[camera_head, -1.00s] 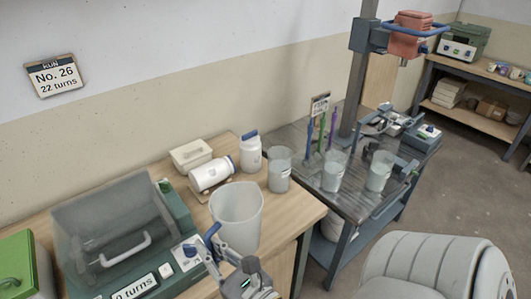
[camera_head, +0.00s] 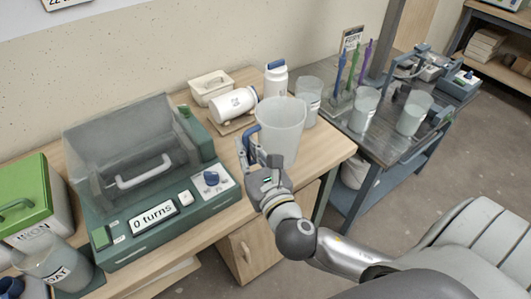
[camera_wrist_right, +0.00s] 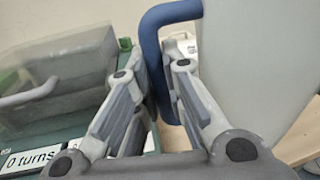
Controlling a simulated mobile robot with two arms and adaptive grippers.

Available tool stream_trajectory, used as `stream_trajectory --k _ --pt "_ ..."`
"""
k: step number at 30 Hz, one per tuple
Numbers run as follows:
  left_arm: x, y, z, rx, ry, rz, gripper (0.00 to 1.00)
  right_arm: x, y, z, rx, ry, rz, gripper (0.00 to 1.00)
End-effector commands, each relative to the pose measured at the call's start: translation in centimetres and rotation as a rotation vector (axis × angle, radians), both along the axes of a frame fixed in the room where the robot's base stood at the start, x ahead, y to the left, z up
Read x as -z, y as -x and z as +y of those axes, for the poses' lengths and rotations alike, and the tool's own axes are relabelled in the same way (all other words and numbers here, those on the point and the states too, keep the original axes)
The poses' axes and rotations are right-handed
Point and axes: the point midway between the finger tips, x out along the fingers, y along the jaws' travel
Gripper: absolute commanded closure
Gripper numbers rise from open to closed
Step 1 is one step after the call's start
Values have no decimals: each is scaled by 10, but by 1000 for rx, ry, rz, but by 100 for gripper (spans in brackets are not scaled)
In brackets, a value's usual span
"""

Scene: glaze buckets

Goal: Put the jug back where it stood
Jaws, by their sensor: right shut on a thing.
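The jug (camera_head: 282,130) is a tall translucent vessel with a blue handle, upright over the right part of the wooden bench (camera_head: 215,225). My right gripper (camera_head: 251,155) is shut on its handle, on the jug's left side. In the right wrist view the blue handle lies between the gripper's fingers (camera_wrist_right: 158,85), with the pale jug wall (camera_wrist_right: 240,60) to the right. I cannot tell whether the jug's base touches the bench. My left gripper is not in view.
A green machine (camera_head: 160,215) with a clear lid reads "0 turns" left of the jug. A lying white bottle (camera_head: 233,104), a standing bottle (camera_head: 275,80) and a beaker (camera_head: 309,100) are close behind. A dark metal table (camera_head: 385,140) adjoins at right.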

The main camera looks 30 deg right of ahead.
Motion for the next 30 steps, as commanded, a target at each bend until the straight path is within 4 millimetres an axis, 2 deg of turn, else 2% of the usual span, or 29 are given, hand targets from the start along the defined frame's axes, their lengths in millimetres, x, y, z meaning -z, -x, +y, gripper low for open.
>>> stream_trajectory --k 9,12,15,23,27,30 --pt "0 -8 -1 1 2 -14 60 33 -68 -40 6 5 -1 100" --pt "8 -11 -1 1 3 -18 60 56 -82 -47 5 3 1 100" --pt "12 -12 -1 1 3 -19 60 71 -94 -53 4 1 -1 100" --pt "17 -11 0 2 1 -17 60 89 -107 -60 2 1 -1 100" --pt "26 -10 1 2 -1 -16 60 112 -111 -62 2 0 3 100" --pt "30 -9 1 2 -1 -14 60 122 -111 -62 2 1 0 100"
